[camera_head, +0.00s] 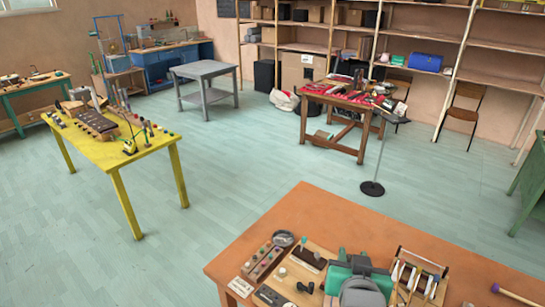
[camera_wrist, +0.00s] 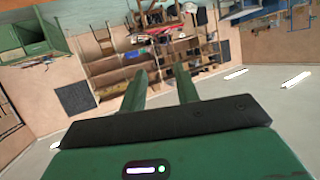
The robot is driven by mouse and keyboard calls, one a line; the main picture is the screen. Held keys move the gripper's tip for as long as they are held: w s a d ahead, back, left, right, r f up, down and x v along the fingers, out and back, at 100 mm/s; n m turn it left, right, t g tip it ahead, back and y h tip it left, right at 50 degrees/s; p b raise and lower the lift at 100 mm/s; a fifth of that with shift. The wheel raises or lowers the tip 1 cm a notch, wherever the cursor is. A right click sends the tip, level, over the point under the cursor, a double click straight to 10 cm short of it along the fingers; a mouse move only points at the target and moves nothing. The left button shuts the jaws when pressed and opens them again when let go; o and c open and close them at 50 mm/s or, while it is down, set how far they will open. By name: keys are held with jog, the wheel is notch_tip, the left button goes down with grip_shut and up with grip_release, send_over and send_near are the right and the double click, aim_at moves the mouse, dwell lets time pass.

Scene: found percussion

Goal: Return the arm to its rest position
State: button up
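My gripper (camera_wrist: 162,76) shows in the wrist view, with its green body at the bottom and two green fingers reaching away from the camera. The fingers stand apart with a clear gap and nothing between them. The wrist view is strongly tilted and looks across the room to the wall shelves (camera_wrist: 105,68). In the head view, green and grey parts of my arm and gripper (camera_head: 356,266) show at the bottom, over the orange-brown table (camera_head: 330,215). I cannot tell their height above it.
The near table holds a board with knobs (camera_head: 264,262), a rack with levers (camera_head: 415,272) and a purple-tipped stick (camera_head: 515,295). Beyond stand a yellow table (camera_head: 110,150), a grey table (camera_head: 205,70), a red-covered workbench (camera_head: 340,95) and a thin stand (camera_head: 372,188). Open floor lies between.

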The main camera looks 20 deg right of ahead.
jog(key=a+r+n+t, duration=0.2)
jog(key=a+r+t, duration=0.3)
jog(key=a+r, duration=0.65)
jog(key=s+a+r+n+t+y, duration=0.2)
jog(key=s+a+r+t+y, duration=0.15)
jog(key=s+a+r, duration=0.45)
jog(key=s+a+r+n+t+y, duration=0.2)
jog(key=s+a+r+t+y, duration=0.15)
jog(key=a+r, duration=0.8)
notch_tip(320, 180, up, 17)
jog(key=s+d+t+p, duration=0.1)
jog(key=p, duration=1.2)
jog(key=shift+d+p, duration=0.3)
jog(key=shift+p, duration=0.05)
jog(key=shift+s, duration=0.1)
